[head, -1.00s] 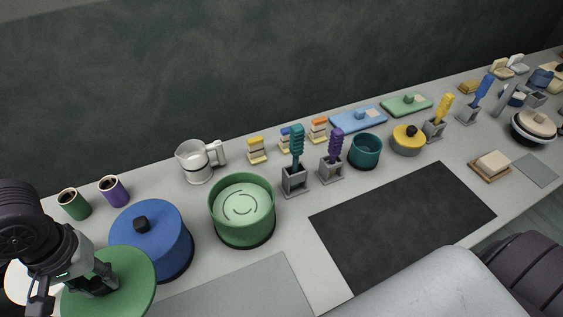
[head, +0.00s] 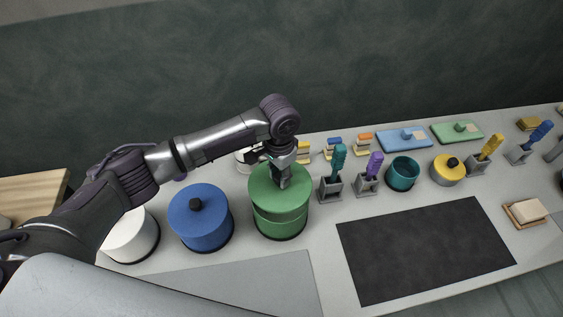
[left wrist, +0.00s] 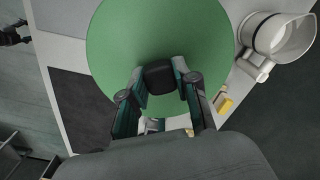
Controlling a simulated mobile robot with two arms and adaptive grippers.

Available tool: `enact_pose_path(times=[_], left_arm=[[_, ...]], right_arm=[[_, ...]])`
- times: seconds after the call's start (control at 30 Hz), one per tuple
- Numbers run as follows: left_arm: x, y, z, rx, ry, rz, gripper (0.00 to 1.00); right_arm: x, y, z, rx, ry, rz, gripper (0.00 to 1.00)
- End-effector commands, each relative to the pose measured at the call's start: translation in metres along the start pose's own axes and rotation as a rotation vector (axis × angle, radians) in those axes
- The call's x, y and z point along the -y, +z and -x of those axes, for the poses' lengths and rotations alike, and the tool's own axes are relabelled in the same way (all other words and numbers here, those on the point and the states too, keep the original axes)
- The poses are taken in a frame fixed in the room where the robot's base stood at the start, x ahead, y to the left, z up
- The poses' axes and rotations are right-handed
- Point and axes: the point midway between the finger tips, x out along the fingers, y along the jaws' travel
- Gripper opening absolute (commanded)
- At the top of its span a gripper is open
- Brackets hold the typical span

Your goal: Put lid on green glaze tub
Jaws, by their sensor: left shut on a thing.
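The green lid (head: 262,188) is a round disc with a dark knob. It is over the top of the green glaze tub (head: 279,227), close to its rim. I cannot tell whether it touches the rim or hovers slightly above it. My left gripper (head: 284,180) reaches down onto the lid and is shut on its knob. In the left wrist view the green lid (left wrist: 150,35) spreads beyond the fingertips, with the black knob (left wrist: 160,77) between the fingers. The lid hides the tub's inside. My right gripper is out of view.
The blue lidded tub (head: 201,222) stands left of the green one, with a white tub (head: 131,238) further left. The teal brush in its holder (head: 332,187) is close on the right. The white jug (left wrist: 272,38) is behind, mostly hidden in the head view. A dark mat (head: 425,247) lies clear.

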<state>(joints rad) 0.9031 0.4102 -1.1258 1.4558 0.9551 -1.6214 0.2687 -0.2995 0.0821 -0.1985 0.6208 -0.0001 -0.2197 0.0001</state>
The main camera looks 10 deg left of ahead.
Motion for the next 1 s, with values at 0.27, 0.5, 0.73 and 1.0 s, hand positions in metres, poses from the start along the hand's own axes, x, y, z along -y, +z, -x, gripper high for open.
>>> enact_pose_path(times=[0.27, 0.5, 0.73, 1.0], left_arm=[[0.000, -0.004, -0.003, -0.001, -0.001, -0.031, 0.00], [0.000, -0.004, -0.002, -0.001, -0.001, -0.030, 0.00], [0.000, -0.002, 0.000, -0.001, -0.002, -0.030, 0.00], [0.000, -0.002, -0.024, -0.001, -0.003, -0.029, 0.00]], right_arm=[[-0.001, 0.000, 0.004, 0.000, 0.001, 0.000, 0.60], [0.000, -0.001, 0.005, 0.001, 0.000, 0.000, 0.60], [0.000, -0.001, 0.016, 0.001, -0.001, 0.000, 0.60], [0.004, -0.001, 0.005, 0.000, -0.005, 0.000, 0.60]])
